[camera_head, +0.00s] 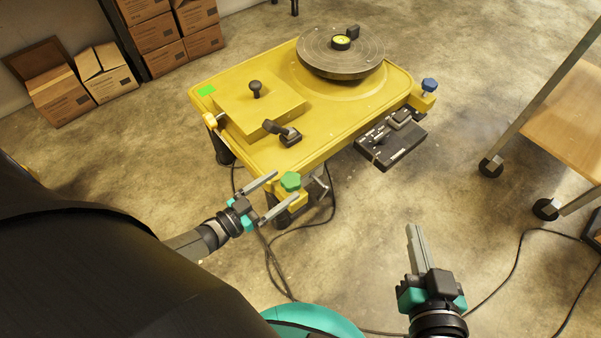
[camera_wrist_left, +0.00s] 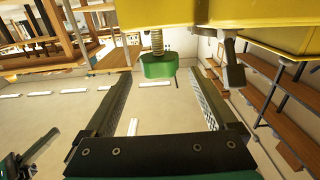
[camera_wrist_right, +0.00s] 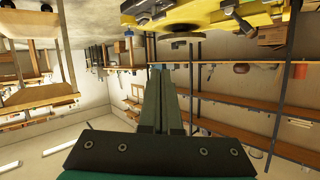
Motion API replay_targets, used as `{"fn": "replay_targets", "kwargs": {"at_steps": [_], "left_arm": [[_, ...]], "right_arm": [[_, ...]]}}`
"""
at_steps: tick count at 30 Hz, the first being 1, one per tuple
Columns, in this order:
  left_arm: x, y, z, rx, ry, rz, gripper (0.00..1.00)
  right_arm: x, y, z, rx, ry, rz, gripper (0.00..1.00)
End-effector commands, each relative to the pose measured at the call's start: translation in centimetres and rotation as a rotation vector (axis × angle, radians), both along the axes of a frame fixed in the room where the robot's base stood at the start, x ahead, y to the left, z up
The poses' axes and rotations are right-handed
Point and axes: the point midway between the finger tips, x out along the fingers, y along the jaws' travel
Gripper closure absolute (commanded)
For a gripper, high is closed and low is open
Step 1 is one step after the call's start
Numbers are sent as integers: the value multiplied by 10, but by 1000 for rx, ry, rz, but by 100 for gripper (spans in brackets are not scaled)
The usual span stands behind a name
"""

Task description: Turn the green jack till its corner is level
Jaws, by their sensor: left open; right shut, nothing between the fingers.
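The green jack (camera_head: 290,181) is a lobed knob at the near corner of the yellow machine (camera_head: 330,150). In the left wrist view the green knob (camera_wrist_left: 158,66) sits on a threaded screw under the yellow body, just beyond and between the fingertips. My left gripper (camera_head: 285,192) is open, its fingers pointing at the knob from the left, one on each side; I cannot tell whether they touch it. My right gripper (camera_head: 412,230) is shut and empty, over the floor to the right, well apart from the machine. Its shut fingers also show in the right wrist view (camera_wrist_right: 160,75).
A blue knob (camera_head: 429,84) and a white or yellow knob (camera_head: 210,120) sit at other corners. A round platter (camera_head: 340,58) with a bubble level (camera_head: 341,42) is on top. A black control box (camera_head: 392,140) hangs at the right side. Cables cross the floor; a wheeled shelf (camera_head: 560,120) stands right.

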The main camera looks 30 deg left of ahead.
Motion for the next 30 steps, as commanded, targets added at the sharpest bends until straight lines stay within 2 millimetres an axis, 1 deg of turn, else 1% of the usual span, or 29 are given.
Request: {"fn": "replay_targets", "kwargs": {"at_steps": [1,3,9,12,18,28,29,30], "left_arm": [[9,-4,-1,-2,-3,-1,9],[21,-9,0,-2,-5,0,9],[46,-19,-1,0,-2,-1,9],[54,-23,-1,0,0,0,9],[64,-27,-1,1,0,-1,9],[66,-28,0,0,1,0,9],[66,-27,0,0,1,0,10],[66,-27,0,0,1,0,14]], "right_arm": [[-1,3,-1,16,-22,1,100],[-2,6,1,38,-56,1,100],[-6,12,9,98,-147,-2,100],[-8,14,12,122,-185,-5,100],[-11,16,17,151,-229,-9,100],[-11,16,19,157,-238,-10,100],[-11,16,19,157,-238,-10,100],[-11,16,19,157,-238,-10,100]]}}
